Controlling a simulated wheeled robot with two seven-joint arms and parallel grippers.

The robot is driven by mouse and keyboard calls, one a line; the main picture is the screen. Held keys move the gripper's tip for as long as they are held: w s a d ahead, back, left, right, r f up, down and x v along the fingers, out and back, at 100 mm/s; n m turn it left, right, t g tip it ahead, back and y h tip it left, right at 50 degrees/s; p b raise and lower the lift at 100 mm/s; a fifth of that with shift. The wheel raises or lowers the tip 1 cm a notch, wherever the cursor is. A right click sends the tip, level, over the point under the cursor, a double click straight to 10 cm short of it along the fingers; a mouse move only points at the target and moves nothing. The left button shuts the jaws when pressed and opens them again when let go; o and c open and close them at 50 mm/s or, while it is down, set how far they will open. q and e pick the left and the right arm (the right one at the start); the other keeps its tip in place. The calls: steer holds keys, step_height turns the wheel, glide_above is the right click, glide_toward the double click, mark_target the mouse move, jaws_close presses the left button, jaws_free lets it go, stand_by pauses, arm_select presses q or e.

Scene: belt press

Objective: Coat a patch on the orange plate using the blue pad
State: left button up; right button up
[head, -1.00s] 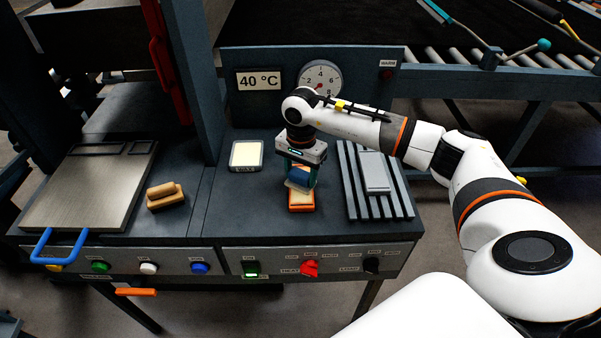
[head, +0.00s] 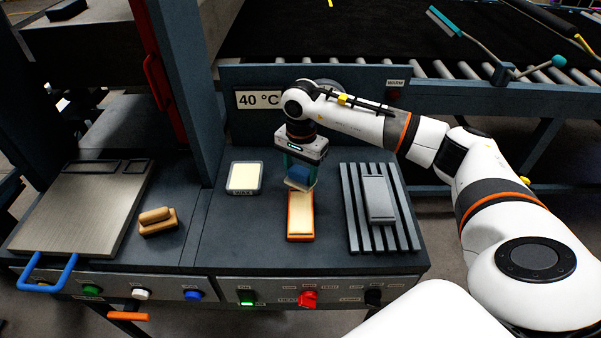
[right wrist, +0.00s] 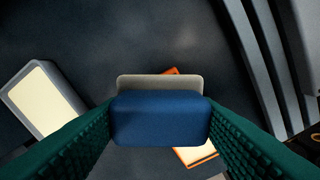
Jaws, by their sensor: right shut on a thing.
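My right gripper (head: 300,176) is shut on the blue pad (head: 299,174), which has a pale layer along its underside. The pad also shows between the green fingers in the right wrist view (right wrist: 161,120). The orange plate (head: 290,233) lies on the bench, its orange edge around a cream upper surface (head: 300,214). The pad is over the plate's far end and hides that part. I cannot tell whether it touches the plate. My left gripper is not in view.
A wax tray (head: 245,178) lies left of the plate. A ribbed rack (head: 408,232) with a grey plate (head: 379,200) stands to the right. A wooden-handled block (head: 158,222) and a metal plate with blue handle (head: 45,275) are further left. Buttons line the front panel.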

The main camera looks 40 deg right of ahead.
step_height(320, 180, up, 2)
steer(key=shift+r+p, duration=0.1)
steer(key=shift+p, duration=0.25)
steer(key=shift+w+d+r+p, duration=0.1)
steer(key=shift+w+r+p, duration=0.05)
steer(key=shift+r+p, duration=0.35)
steer(key=shift+r, duration=0.6)
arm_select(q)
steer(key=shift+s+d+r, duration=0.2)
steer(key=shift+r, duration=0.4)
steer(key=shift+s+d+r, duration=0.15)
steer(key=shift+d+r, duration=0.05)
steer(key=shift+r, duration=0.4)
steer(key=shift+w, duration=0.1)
